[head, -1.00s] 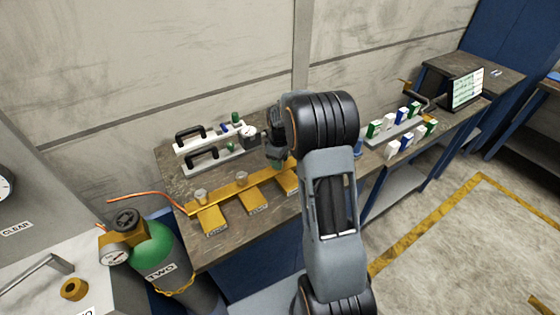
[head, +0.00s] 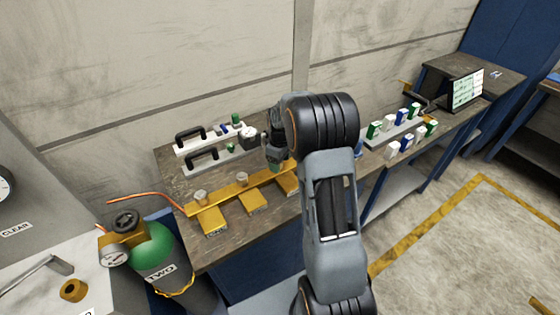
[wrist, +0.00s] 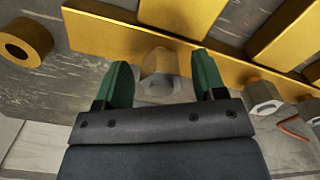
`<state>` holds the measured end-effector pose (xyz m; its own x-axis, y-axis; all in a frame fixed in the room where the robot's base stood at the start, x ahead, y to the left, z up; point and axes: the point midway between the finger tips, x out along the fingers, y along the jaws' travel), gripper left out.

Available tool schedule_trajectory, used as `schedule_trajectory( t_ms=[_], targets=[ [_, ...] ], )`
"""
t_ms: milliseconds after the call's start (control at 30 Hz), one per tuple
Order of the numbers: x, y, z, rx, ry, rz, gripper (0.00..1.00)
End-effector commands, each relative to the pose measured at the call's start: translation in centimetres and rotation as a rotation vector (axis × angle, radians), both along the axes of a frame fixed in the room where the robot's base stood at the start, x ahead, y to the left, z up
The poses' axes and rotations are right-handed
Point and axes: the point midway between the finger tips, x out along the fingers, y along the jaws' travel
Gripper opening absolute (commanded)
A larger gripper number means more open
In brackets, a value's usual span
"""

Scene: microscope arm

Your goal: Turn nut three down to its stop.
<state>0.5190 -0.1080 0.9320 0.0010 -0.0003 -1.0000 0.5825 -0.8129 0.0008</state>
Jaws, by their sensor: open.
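A yellow bar (head: 225,193) with yellow tabs lies along the front of the bench. Pale hex nuts stand along it; two show in the head view, at the left end (head: 200,196) and the middle (head: 242,178). The nut toward the right, taken as nut three, is hidden there behind my gripper (head: 274,167). In the wrist view this nut (wrist: 160,75) sits between the green fingertips of my open gripper (wrist: 164,82), with gaps on both sides. It looks ungripped. Its height above the bar cannot be told. Another nut (wrist: 263,93) is to the right in the wrist view.
A yellow ring (wrist: 25,42) shows at the left in the wrist view. White racks with black handles (head: 205,160) stand behind the bar. A green gas cylinder (head: 152,252) stands at the front left; an orange hose (head: 150,198) runs near the bar's left end.

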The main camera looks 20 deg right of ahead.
Motion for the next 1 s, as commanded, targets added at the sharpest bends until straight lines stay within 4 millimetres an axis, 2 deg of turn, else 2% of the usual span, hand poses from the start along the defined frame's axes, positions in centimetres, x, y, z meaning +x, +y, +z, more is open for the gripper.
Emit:
schedule_trajectory(
  t_ms=[167, 267, 700, 1000],
  targets=[
    [0.0, 0.0, 0.2, 0.0, 0.0, 0.001, 0.64],
    [0.0, 0.0, 1.0, -0.001, -0.002, 0.001, 0.64],
    [0.0, 0.0, 9.5, -0.001, -0.003, 0.0, 0.64],
    [0.0, 0.0, 13.1, 0.0, -0.001, 0.0, 0.64]
  ],
)
